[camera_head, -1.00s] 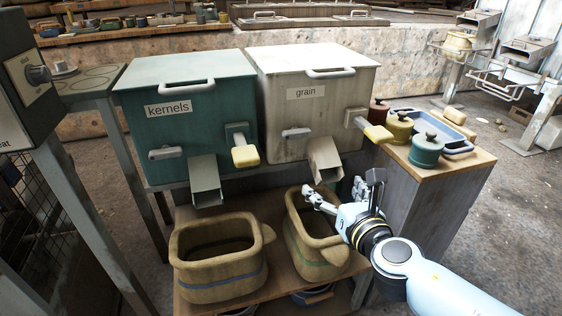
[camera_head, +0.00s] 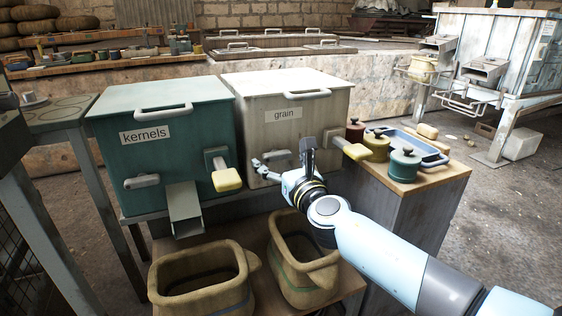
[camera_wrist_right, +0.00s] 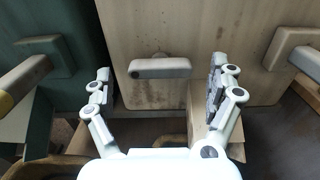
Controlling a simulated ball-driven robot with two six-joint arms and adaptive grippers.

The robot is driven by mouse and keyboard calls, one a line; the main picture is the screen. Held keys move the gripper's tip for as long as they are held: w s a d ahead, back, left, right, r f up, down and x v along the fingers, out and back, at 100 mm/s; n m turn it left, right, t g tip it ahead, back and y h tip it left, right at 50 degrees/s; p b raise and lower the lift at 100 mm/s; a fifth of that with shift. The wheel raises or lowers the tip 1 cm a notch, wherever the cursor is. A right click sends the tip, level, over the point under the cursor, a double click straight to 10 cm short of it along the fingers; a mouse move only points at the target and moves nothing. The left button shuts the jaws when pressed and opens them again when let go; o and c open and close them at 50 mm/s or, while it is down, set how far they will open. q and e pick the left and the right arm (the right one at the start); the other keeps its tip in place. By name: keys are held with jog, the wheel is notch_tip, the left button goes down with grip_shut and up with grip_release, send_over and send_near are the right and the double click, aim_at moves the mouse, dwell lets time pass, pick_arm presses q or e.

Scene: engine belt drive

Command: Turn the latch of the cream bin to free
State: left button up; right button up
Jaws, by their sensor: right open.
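The cream bin (camera_head: 248,118), labelled "grain", stands right of the green bin. Its latch (camera_head: 276,155) is a short grey bar low on the front face, lying about level. In the right wrist view the latch (camera_wrist_right: 160,68) is on a round pivot, ahead of the gripper. My right gripper (camera_head: 283,162) is open and empty in front of the bin. In the wrist view its fingers (camera_wrist_right: 160,80) are spread to either side of the latch, with no contact visible. The arm hides the bin's chute in the head view. My left gripper is not in view.
The yellow-handled lever (camera_head: 350,148) sticks out just right of my right gripper. The green bin (camera_head: 160,165) has a similar latch, lever and chute. Two tan tubs (camera_head: 205,290) stand below. Lidded pots and a blue tray (camera_head: 418,143) are on the wooden top at right.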

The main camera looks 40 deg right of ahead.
jog(key=c, duration=1.2)
